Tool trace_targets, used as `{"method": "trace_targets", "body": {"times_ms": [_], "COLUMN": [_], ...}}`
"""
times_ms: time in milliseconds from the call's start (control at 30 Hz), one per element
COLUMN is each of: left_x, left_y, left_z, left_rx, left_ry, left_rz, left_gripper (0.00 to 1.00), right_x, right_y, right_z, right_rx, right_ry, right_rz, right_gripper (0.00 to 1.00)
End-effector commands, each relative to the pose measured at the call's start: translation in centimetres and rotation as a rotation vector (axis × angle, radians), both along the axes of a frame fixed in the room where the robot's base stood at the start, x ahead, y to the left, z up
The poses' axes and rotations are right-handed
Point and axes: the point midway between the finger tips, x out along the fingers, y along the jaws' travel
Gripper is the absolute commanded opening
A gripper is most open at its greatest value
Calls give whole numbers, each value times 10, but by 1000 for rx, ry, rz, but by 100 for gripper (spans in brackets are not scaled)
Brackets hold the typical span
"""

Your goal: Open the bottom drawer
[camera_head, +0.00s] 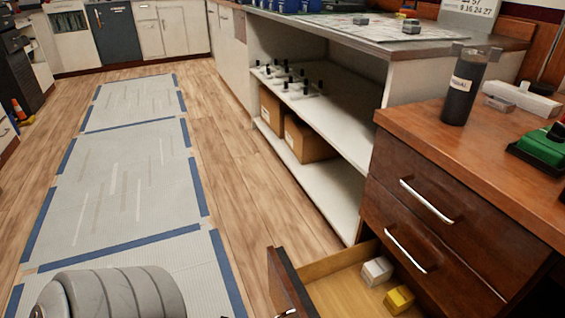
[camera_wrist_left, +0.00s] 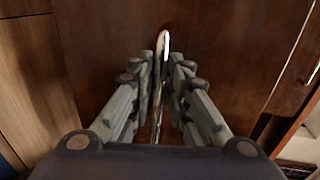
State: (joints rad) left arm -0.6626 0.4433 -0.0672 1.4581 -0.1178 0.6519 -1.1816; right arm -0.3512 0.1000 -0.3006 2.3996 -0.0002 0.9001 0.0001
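A dark brown wooden cabinet (camera_head: 440,190) stands at the right in the head view. Its bottom drawer (camera_head: 335,288) is pulled out, below two shut drawers with silver handles. A white box (camera_head: 377,270) and a yellow box (camera_head: 399,299) lie inside it. The open drawer's front (camera_head: 285,285) shows edge-on, with part of its handle (camera_head: 287,313) at the picture's bottom edge. In the left wrist view, my left gripper (camera_wrist_left: 162,65) has its fingers close on both sides of a silver handle (camera_wrist_left: 164,42) on a dark wooden front, seemingly shut on it. My right gripper is not in view.
The cabinet top holds a dark cup (camera_head: 463,88) and a green device (camera_head: 541,146). A white shelf unit (camera_head: 350,155) with cardboard boxes stands beyond the cabinet. Grey floor mats (camera_head: 125,185) with blue edges lie at the left; the wooden floor beside the drawer is clear.

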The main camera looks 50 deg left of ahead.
Motion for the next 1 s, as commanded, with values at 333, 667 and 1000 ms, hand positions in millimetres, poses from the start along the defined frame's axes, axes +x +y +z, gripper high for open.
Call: {"method": "trace_targets", "body": {"times_ms": [333,667,1000], "left_x": [-38,-96,-111], "left_y": [13,35,40], "left_z": [7,21,24], "left_rx": [0,0,0], "left_ry": [4,2,0], "left_rz": [0,1,0], "left_gripper": [17,17,17], "right_x": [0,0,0], "right_y": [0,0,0], "right_z": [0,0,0], "right_rx": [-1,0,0], "right_ry": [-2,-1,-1], "right_rz": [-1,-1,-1], "right_gripper": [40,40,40]}}
